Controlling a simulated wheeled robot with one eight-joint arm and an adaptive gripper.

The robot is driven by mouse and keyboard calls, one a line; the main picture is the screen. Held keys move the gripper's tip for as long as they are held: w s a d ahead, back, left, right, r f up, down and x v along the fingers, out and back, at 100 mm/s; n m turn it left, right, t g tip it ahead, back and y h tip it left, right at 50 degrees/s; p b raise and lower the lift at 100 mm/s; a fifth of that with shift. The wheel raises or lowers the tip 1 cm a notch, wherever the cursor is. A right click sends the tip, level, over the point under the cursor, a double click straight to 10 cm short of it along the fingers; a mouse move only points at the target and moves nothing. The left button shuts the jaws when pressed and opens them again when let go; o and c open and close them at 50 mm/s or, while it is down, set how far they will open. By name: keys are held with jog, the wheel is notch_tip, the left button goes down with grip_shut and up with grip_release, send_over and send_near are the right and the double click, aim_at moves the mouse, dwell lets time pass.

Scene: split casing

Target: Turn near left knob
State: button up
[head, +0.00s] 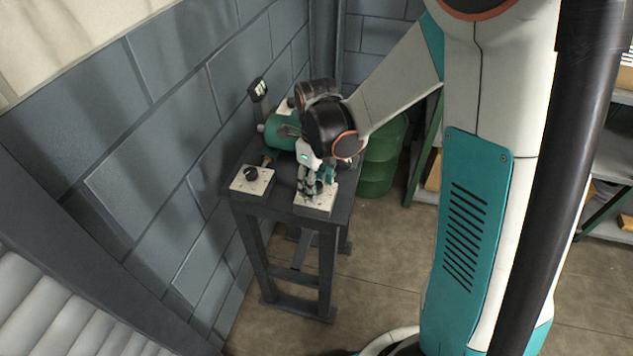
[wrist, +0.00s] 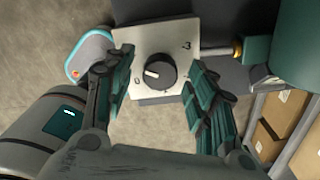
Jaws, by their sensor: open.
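In the head view a white plate with a black knob (head: 251,173) sits at the table's near left corner, clear of my gripper. My gripper (head: 317,188) is over a second white plate (head: 313,208) at the near right corner and partly hides it. In the wrist view my gripper (wrist: 160,80) is open, its fingers on either side of a black knob (wrist: 160,66) on a white plate (wrist: 180,36). The knob's white mark points left, towards the 0; a 3 is at upper right. I see gaps beside the knob; I cannot tell the fingers' height above it.
The dark table (head: 284,207) stands by a grey block wall (head: 160,130). A teal cylinder body (head: 281,131) is behind the plates, with a brass fitting (wrist: 237,48) in the wrist view. A small dark post display (head: 258,89) stands at the back. Green drum (head: 378,170) is behind.

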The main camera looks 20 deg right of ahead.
jog(key=c, duration=1.1)
jog(key=shift+o, duration=0.2)
